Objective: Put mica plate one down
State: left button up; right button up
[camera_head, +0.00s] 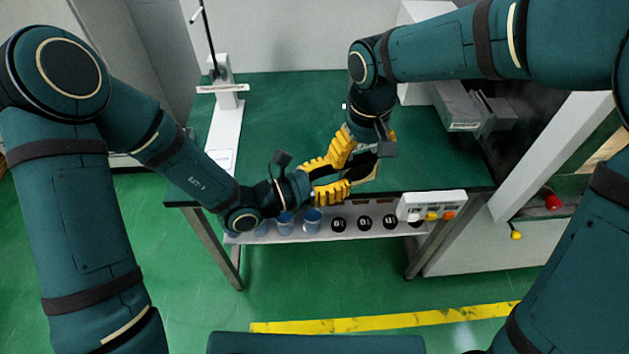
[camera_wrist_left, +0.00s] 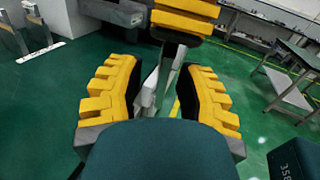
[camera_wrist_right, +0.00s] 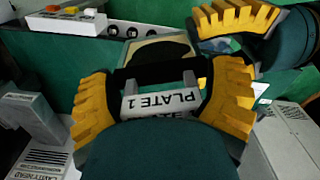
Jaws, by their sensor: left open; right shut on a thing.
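Mica plate one is a part with a light handle marked "PLATE 1" (camera_wrist_right: 165,103) in the right wrist view. A tan and black face (camera_wrist_right: 158,52) shows beyond the handle. My right gripper (camera_head: 366,143) is shut on the plate and holds it over the front part of the green table. In the head view the plate (camera_head: 364,172) is partly hidden by the yellow fingers. My left gripper (camera_head: 325,180) is open, close beside the plate and the right gripper. The left wrist view shows its spread fingers (camera_wrist_left: 158,92) and a yellow right finger above them.
The green tabletop (camera_head: 285,115) is clear at left and middle. A stand with a rod (camera_head: 222,90) is at the left and grey blocks (camera_head: 465,108) at the right.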

aim_at(357, 168)
pick_arm(q)
jog(key=shift+x, duration=2.45)
grip_shut()
pick_arm(e)
jog(key=o, duration=1)
jog(key=shift+s, duration=0.1)
pick_arm(q)
jog(key=shift+w+a, duration=0.1)
pick_arm(e)
jog(key=shift+o, duration=0.4)
jog(key=shift+d, duration=0.1)
